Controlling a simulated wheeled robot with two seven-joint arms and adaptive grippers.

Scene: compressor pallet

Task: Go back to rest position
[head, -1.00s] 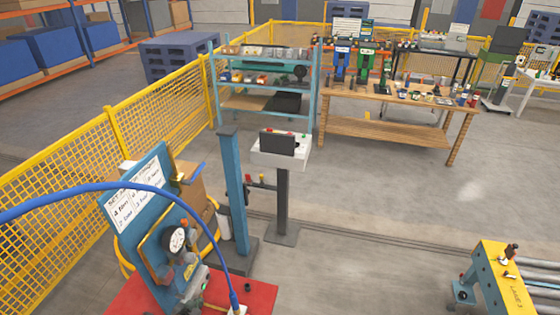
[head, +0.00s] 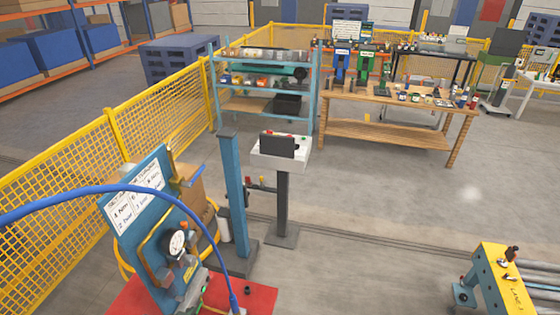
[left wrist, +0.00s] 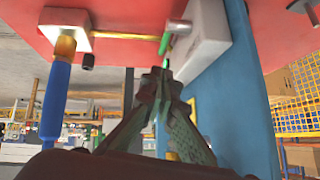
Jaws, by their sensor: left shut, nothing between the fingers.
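My left gripper (left wrist: 157,82) shows in the left wrist view with its dark fingers together and nothing between them. It is close to the red surface (left wrist: 115,12), which fills the top of that view. A blue hose (left wrist: 55,105) ends at a brass fitting (left wrist: 65,46) to the left of the fingers. A blue panel (left wrist: 250,90) stands to their right. In the head view I cannot make out the gripper clearly near the blue board with a gauge (head: 174,242) and the red pallet top (head: 262,297). My right gripper is not in view.
The blue hose (head: 75,198) arcs across the left of the head view. A blue post (head: 234,195) and a console (head: 280,151) stand behind the board. A yellow fence (head: 65,165) runs along the left. Open floor (head: 370,225) lies between the console and the yellow table (head: 507,285).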

